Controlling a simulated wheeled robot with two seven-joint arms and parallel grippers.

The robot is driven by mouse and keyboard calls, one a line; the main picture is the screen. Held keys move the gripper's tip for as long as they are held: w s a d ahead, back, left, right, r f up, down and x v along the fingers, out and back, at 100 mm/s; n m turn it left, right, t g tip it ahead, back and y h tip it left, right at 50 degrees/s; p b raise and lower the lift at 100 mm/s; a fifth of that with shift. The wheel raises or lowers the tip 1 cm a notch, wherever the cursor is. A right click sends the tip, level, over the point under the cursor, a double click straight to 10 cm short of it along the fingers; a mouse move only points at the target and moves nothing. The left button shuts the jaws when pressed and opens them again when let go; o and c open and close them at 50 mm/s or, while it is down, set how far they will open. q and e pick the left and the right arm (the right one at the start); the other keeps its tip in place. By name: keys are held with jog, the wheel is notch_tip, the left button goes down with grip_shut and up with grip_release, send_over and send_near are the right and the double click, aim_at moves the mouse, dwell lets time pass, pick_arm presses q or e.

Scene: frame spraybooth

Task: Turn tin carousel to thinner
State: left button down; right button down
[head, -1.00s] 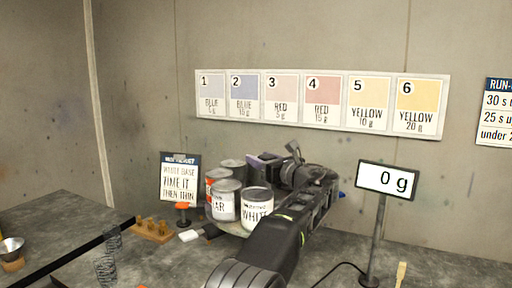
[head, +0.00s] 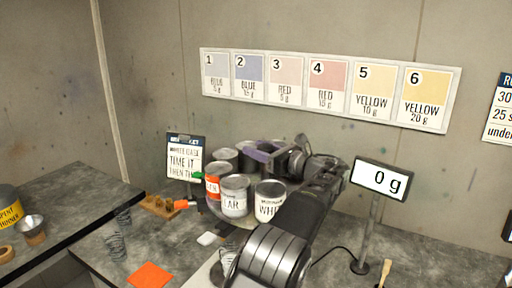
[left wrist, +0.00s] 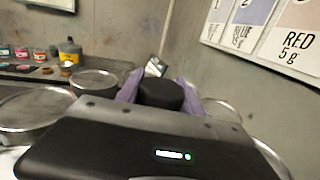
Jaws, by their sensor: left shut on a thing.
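The tin carousel (head: 214,209) stands on the bench with several tins around it. At its front are a tin with an orange-red label (head: 213,186), a tin whose label ends in "EAR" (head: 234,203) and a white tin (head: 268,207). Dark tins (head: 247,150) stand behind. My left gripper (head: 263,149), with purple fingers, is above the tins at the carousel's middle. In the left wrist view its fingers are shut on a round black knob (left wrist: 160,95). Tin tops (left wrist: 94,82) show beside it. No label reading only "thinner" is visible on the carousel. My right gripper is not in view.
A yellow spent-thinner container (head: 9,211) and a metal cup (head: 32,226) stand on the left bench. A scale display (head: 380,180) stands right of my arm. A clipboard (head: 185,158) stands behind the carousel. An orange sheet (head: 149,275) lies in front.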

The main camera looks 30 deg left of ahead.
pick_arm(q)
jog(key=c, duration=0.7)
grip_release()
jog(key=shift+c, duration=0.2)
jog(key=s+d+b, duration=0.1)
jog(key=d, duration=0.6)
jog(key=shift+d, duration=0.35)
